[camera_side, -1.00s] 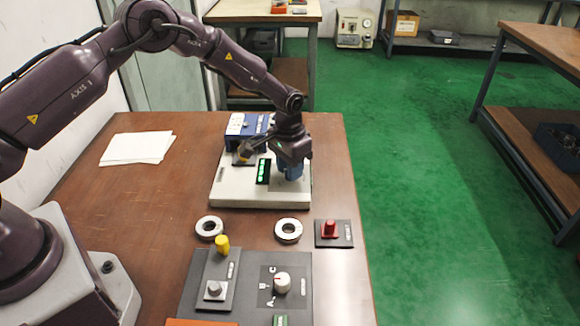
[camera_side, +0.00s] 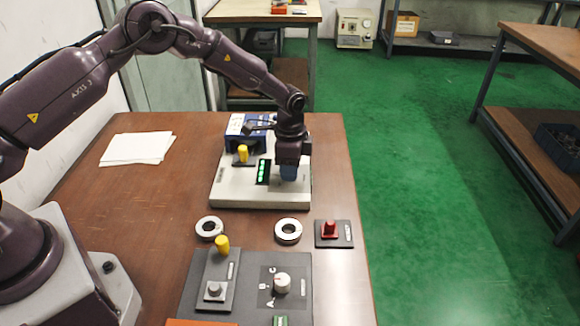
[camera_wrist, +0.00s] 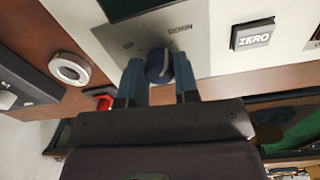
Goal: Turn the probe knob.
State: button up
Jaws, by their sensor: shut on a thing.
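The probe knob, round and dark blue with a pale pointer line, shows in the wrist view (camera_wrist: 158,66) on the pale face of the instrument. In the side view my gripper hides it. My gripper (camera_wrist: 160,82) has its two blue fingers on either side of the knob and is shut on it. In the side view my gripper (camera_side: 288,172) points down at the right part of the white instrument (camera_side: 232,192). A display with green lit digits (camera_side: 263,171) is just left of my gripper.
A ZERO button (camera_wrist: 252,36) sits beside the knob. Bearing rings (camera_side: 288,230) (camera_side: 209,228), a red knob (camera_side: 330,229) and a dark control panel (camera_side: 250,262) lie in front. Papers (camera_side: 138,148) lie left.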

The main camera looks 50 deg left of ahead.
jog(key=shift+m, duration=0.5)
jog(key=o, duration=0.9)
jog(key=r, duration=1.3)
jog(key=shift+w+a, duration=0.15)
jog(key=shift+w, duration=0.05)
